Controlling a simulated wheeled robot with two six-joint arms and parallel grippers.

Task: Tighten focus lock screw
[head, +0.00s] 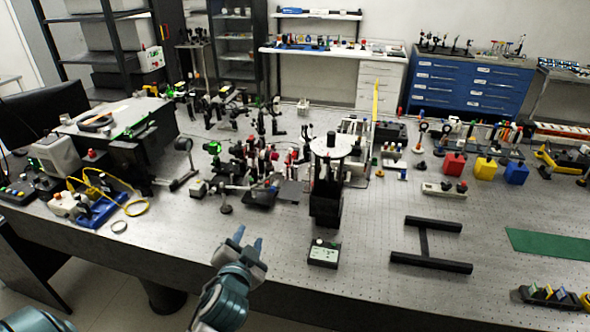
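My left gripper (249,239) is in the lower middle, over the front edge of the bench. Its two blue fingertips stand apart with nothing between them. A spectrometer-like instrument (327,205) stands up and to the right of it, with a black base and column and a pale round plate (332,146) on top. The gripper is apart from it. I cannot make out the focus lock screw; it is too small or hidden at this distance. My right gripper is not in view.
A small dark control box (324,253) sits near the front edge, right of the gripper. A black H-shaped frame (424,244) lies farther right. Crowded optics mounts (262,160) stand behind. A green mat (549,244) lies at the right. Bare perforated bench top (370,285) shows in front.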

